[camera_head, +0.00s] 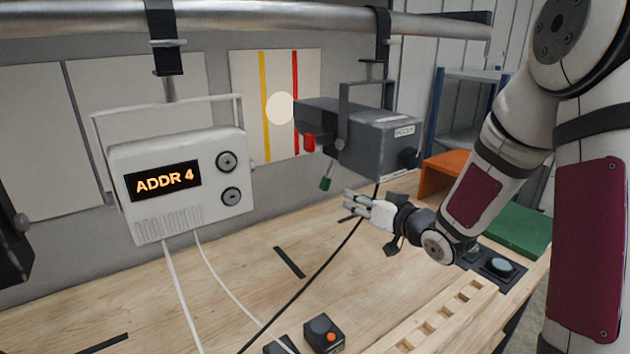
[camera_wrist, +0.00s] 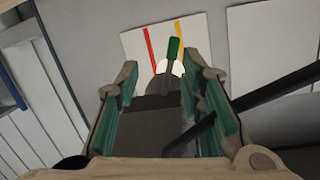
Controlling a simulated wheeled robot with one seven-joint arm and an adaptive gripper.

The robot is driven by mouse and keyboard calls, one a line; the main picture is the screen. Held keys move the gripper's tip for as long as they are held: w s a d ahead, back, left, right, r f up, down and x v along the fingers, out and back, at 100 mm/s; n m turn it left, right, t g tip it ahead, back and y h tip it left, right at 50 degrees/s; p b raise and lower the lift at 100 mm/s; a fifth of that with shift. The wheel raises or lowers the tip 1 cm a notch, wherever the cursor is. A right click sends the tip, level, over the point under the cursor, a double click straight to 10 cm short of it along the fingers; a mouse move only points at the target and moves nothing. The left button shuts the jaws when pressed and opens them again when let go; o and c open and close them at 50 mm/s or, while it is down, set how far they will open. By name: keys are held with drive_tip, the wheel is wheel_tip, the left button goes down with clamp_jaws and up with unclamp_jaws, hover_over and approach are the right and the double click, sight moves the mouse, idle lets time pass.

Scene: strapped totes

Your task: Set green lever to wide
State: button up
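The green lever (camera_head: 325,183) hangs below the dark grey lamp (camera_head: 378,142), tilted, with its tip toward the lower left. A red lever (camera_head: 309,142) sits higher on the lamp's side. My gripper (camera_head: 347,203) is open and empty, just right of and slightly below the green lever in the head view. In the wrist view, the green lever (camera_wrist: 174,49) shows ahead, between and beyond the open fingers, with no visible contact. A round light spot (camera_head: 280,108) lies on the white panel (camera_head: 243,105), between its yellow and red stripes.
A white box reading "ADDR 4" (camera_head: 162,180) hangs left of the lamp. A metal rail (camera_head: 250,18) runs above. A black cable (camera_head: 318,274) descends past my gripper to the wooden bench (camera_head: 230,290). Small control boxes (camera_head: 323,334) and a slotted wooden strip (camera_head: 445,318) lie in front.

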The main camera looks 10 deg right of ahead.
sight(328, 184)
drive_tip(key=w+a, duration=0.1)
drive_tip(key=w, duration=0.3)
drive_tip(key=w+a+y, duration=0.1)
drive_tip(key=w+a, duration=0.1)
drive_tip(key=w, duration=0.2)
drive_tip(key=w+a+t+y, duration=0.1)
drive_tip(key=w+a, duration=0.1)
drive_tip(key=w, duration=0.2)
drive_tip(key=shift+a+f+m+p, duration=0.2)
drive_tip(key=shift+f+m+p, duration=0.05)
drive_tip(key=shift+m+p, duration=0.15)
drive_tip(key=shift+s, duration=0.1)
drive_tip(key=shift+c, duration=0.2)
clamp_jaws()
